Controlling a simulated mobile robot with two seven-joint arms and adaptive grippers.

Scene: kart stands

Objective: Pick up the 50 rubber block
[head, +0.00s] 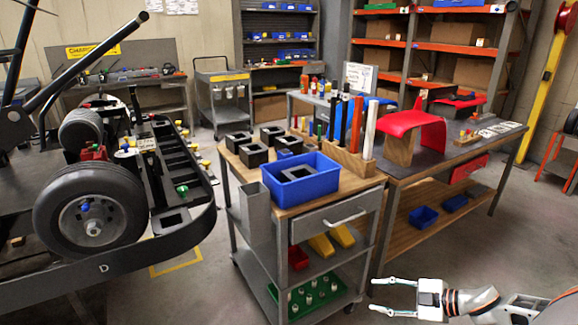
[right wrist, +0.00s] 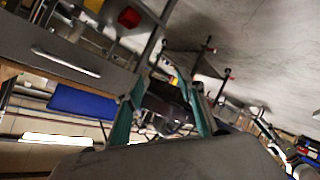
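Several black square blocks with hollow centres stand on the wooden top of the grey cart, among them a left one (head: 238,141), a back one (head: 271,134) and a front one (head: 253,155). No number is readable on any block, so I cannot tell which is the 50. My right gripper (head: 380,296) is open and empty, low at the right of the cart. Its spread fingers also show in the right wrist view (right wrist: 160,115). My left gripper is out of view.
The cart has a drawer (head: 326,220) and a lower shelf with a green tray (head: 312,297). A wooden rack (head: 345,163) stands on its right side. A workbench (head: 440,150) is close behind. A kart (head: 95,205) is at left. Floor is free right of the cart.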

